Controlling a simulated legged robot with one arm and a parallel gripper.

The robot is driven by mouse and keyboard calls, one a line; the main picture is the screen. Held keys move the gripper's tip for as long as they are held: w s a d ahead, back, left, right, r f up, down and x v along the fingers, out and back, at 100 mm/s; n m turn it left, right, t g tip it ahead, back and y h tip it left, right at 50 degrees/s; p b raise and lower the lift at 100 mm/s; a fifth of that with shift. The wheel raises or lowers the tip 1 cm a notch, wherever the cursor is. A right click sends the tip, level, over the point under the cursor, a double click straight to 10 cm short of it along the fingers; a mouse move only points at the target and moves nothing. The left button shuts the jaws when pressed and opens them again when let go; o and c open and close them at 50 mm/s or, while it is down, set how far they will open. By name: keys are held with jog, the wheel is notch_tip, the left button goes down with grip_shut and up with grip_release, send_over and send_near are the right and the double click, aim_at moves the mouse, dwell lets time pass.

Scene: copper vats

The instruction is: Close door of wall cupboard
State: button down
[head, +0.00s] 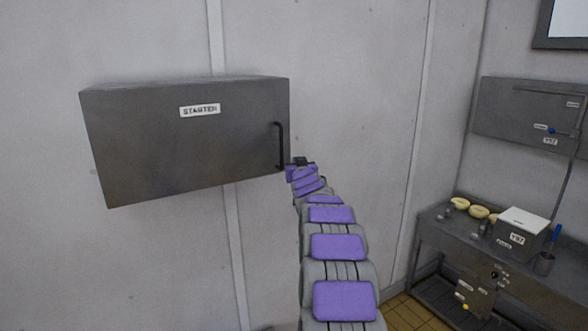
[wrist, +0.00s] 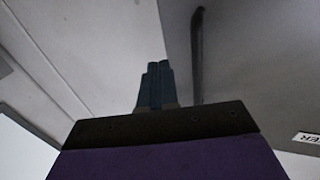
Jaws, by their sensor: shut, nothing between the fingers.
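The wall cupboard (head: 185,140) is a grey metal box on the pale wall, left of centre in the head view. Its front door bears a white label reading STARTER (head: 200,110) and a dark vertical bar handle (head: 281,146) near the right edge. The door looks level with the box; I cannot tell whether a small gap remains. My gripper (head: 301,161) is at the lower right corner of the door, just right of the handle's lower end. In the wrist view the fingers (wrist: 155,75) are shut and empty, beside the handle (wrist: 198,55); contact is unclear.
The wall between is bare.

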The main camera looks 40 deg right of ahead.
jog(key=shift+s+a+b, duration=0.55)
jog(key=shift+s+b, duration=0.15)
jog(key=shift+s, duration=2.85)
jog(key=s+a+f+n+g+y+b, duration=0.1)
jog(key=s+a+f+g+y+b, duration=0.15)
jog(key=a+f, duration=0.6)
jog(key=s+a+f+n+g+y+b, duration=0.15)
jog(key=s+a+f+b, duration=0.35)
jog(key=a, duration=0.7)
jog(key=s+a+f+g+y+b, duration=0.2)
jog(key=a+f+g, duration=0.1)
jog(key=a+f, duration=0.6)
jog(key=s+a+f+n+g+y+b, duration=0.1)
jog(key=s+a+f+g+b, duration=0.2)
jog(key=s, duration=0.9)
jog(key=s+a+f+n+g+y+b, duration=0.1)
jog(key=s+a+f+g+b, duration=0.2)
jog(key=s+a+f, duration=0.6)
jog(key=s+a+f+n+g+y+b, duration=0.1)
jog(key=s+a+f, duration=0.5)
jog(key=s, duration=0.9)
jog(key=a+n+g+b, duration=0.1)
jog(key=a+g+b, duration=0.1)
jog(key=a+g, duration=0.1)
jog(key=shift+y, duration=0.3)
jog(key=shift+s, duration=0.1)
